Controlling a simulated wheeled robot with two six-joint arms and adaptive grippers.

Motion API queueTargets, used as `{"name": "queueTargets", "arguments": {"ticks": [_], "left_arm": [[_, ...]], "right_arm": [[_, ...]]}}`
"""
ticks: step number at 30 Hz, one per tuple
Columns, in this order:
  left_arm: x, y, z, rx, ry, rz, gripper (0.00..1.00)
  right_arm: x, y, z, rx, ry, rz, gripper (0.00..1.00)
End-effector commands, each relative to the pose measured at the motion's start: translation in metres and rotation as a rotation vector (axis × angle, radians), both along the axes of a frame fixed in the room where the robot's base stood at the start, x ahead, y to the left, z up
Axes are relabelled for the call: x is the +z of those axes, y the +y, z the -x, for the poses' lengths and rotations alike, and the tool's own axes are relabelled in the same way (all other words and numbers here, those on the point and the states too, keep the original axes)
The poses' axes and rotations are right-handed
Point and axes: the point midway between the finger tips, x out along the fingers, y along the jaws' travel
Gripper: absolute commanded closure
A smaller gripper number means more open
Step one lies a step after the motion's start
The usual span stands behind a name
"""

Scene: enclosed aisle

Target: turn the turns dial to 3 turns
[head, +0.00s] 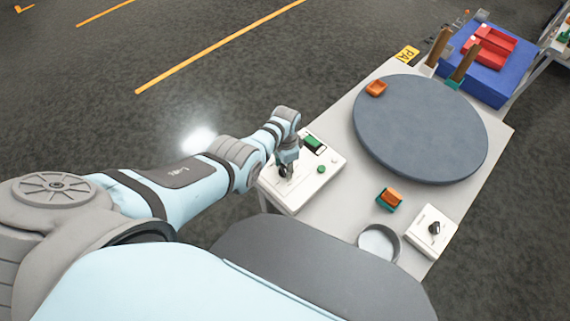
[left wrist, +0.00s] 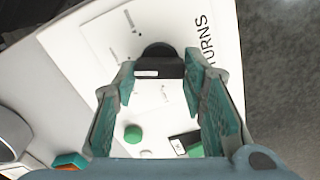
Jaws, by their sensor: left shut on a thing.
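The turns dial (left wrist: 158,60) is a black knob on a white panel (left wrist: 85,42) printed with "TURNS", seen in the left wrist view. A white mark lies on the left part of its bar. My left gripper (left wrist: 160,76) is shut on the knob, one teal-padded finger on each side. In the head view the white control box (head: 297,202) stands at the table's near left corner, with my left gripper (head: 284,169) over it, mostly hiding the dial. The scale figures are too blurred to read. My right gripper is out of view.
The box also has a green button (head: 321,169) and a dark display (head: 314,143). A grey round turntable (head: 420,130) fills the table's middle. An orange-and-green block (head: 390,198), a round bowl (head: 379,243) and a second white box with a black knob (head: 431,232) stand nearer.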

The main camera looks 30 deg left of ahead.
Motion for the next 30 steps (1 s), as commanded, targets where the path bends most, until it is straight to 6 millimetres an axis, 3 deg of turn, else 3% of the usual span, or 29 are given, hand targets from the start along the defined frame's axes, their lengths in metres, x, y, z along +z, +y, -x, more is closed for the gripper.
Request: {"name": "queueTargets", "arguments": {"ticks": [20,21,24,30], "left_arm": [[0.0013,-0.0001,-0.0020,-0.075,-0.006,0.000,0.90],[0.0013,-0.0001,-0.0020,-0.075,-0.006,0.000,0.59],[0.0011,-0.0001,-0.0017,-0.075,-0.006,0.000,0.43],[0.0006,-0.0001,-0.0008,-0.074,-0.003,0.000,0.42]], "right_arm": [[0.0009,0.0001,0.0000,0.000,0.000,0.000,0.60],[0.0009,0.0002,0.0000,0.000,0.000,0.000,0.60],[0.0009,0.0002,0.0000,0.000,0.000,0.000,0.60],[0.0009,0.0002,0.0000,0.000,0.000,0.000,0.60]]}}
